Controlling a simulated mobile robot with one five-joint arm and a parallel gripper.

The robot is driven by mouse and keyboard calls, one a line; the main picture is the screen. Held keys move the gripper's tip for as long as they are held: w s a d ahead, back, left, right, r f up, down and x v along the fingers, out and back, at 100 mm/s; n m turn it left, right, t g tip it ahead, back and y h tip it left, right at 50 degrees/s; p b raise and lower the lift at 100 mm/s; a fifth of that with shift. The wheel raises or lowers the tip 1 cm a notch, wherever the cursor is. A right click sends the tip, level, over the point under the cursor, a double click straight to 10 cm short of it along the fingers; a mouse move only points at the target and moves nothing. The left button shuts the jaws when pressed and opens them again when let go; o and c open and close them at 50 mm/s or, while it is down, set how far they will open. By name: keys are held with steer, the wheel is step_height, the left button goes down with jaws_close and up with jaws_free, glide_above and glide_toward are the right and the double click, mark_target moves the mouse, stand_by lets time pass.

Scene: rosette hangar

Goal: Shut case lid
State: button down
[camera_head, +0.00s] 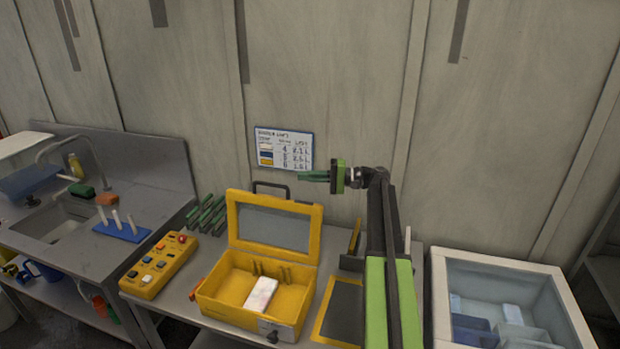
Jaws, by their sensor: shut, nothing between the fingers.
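A yellow case (212,288) stands on the grey bench, with a white item (261,294) and several small pegs inside. Its lid (315,226) is open and stands tilted up at the back, showing a grey inner panel. A dark handle rises behind the lid's top edge. My gripper (306,176) is shut and empty.
A yellow control box (159,266) and dark green rods (206,214) are left of the case. A dark yellow-edged mat (341,312) is to its right, near my arm. A white-rimmed bin (438,290) is far right, a sink at left. Air above the case looks clear.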

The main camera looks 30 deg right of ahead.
steer(key=a, duration=0.7)
steer(key=shift+a, duration=0.3)
steer(key=shift+s, duration=0.1)
